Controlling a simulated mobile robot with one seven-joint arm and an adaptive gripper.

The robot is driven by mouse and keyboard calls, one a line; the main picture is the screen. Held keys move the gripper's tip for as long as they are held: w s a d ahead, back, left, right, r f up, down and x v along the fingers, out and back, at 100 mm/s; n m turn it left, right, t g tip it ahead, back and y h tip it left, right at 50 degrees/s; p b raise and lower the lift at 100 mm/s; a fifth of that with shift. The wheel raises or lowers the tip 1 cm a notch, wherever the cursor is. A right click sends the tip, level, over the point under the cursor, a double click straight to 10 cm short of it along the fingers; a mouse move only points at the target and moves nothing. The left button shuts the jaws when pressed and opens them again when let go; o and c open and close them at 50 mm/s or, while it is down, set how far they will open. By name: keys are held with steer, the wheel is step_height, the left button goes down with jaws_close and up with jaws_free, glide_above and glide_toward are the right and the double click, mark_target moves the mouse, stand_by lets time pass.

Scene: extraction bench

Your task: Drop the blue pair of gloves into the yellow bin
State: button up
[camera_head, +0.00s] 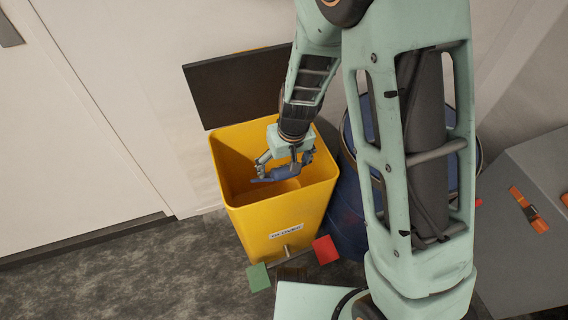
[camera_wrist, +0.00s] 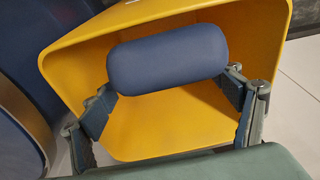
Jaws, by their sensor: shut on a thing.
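The blue pair of gloves (camera_wrist: 168,60) shows as a rounded blue roll between my gripper's fingers in the wrist view. My gripper (camera_wrist: 170,92) is shut on it, one finger at each end. In the head view my gripper (camera_head: 284,168) points down into the open mouth of the yellow bin (camera_head: 285,215), with the blue gloves (camera_head: 282,174) at its fingertips. The yellow bin (camera_wrist: 180,125) lies behind the gloves in the wrist view. The gloves appear within the bin's opening, clear of its visible walls. Their exact height above the bin floor cannot be told.
The bin's dark lid (camera_head: 235,88) stands raised behind it. A blue drum (camera_head: 345,205) stands close to the bin's right. A grey surface (camera_head: 515,245) with orange items is at the right. A red piece (camera_head: 325,249) and a green piece (camera_head: 258,277) are by the bin's front.

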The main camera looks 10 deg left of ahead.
steer(key=shift+f, duration=0.4)
steer(key=o, duration=1.2)
steer(key=shift+c, duration=0.2)
steer(key=r, duration=0.4)
steer(key=s+d+r, duration=0.1)
steer(key=r, duration=0.7)
steer(key=shift+s+d, duration=0.2)
steer(key=shift+s, duration=0.2)
